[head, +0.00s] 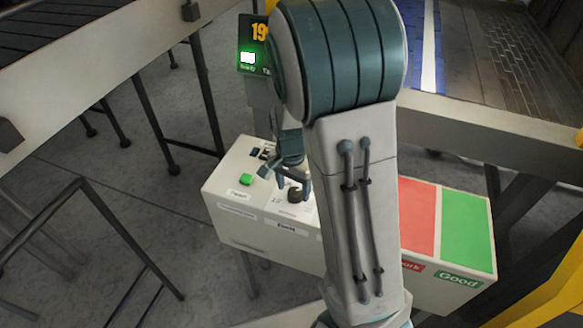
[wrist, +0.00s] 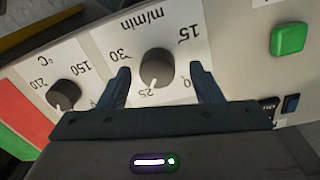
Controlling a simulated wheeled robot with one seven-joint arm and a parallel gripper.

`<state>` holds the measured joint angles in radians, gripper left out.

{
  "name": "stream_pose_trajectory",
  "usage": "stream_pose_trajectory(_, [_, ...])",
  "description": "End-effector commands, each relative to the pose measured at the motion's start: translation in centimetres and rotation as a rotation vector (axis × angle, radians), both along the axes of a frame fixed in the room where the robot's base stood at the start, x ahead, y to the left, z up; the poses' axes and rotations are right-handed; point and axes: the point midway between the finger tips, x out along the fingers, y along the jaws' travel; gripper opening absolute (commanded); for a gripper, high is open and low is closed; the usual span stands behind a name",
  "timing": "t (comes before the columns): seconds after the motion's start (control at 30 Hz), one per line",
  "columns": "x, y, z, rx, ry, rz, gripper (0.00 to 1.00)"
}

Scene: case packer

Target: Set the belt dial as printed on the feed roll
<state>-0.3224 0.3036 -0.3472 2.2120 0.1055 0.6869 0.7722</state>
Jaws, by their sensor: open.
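The belt dial (wrist: 157,67), a dark round knob on a white plate marked m/min, sits between my fingertips in the wrist view. Its white pointer line lies close to the printed 25; 15 and 30 also show, upside down in this view. My gripper (wrist: 160,71) is open, with one finger on each side of the knob; I cannot tell whether they touch it. In the head view my gripper (head: 291,183) is at the control box, by a dark knob (head: 295,194). I cannot make out the feed roll or its print.
A second knob (wrist: 64,95), marked °C with 150 and 210, is left of the belt dial in the wrist view. A green button (wrist: 288,39) is to the right. The control box (head: 225,195) also carries red and green panels. A lit display (head: 252,45) stands behind it.

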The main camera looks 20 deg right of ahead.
Motion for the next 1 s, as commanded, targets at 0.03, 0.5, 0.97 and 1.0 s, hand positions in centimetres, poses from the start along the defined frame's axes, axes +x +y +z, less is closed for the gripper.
stream_pose_trajectory(0.03, [0.1,0.0,0.9,0.001,-0.006,0.001,0.59])
stream_pose_trajectory(0.5, [0.6,0.4,10.7,0.000,-0.008,0.001,0.59])
stream_pose_trajectory(0.97, [0.7,0.5,12.8,0.000,-0.003,0.000,0.59])
stream_pose_trajectory(1.0, [0.7,0.5,12.8,0.000,-0.003,0.000,0.59])
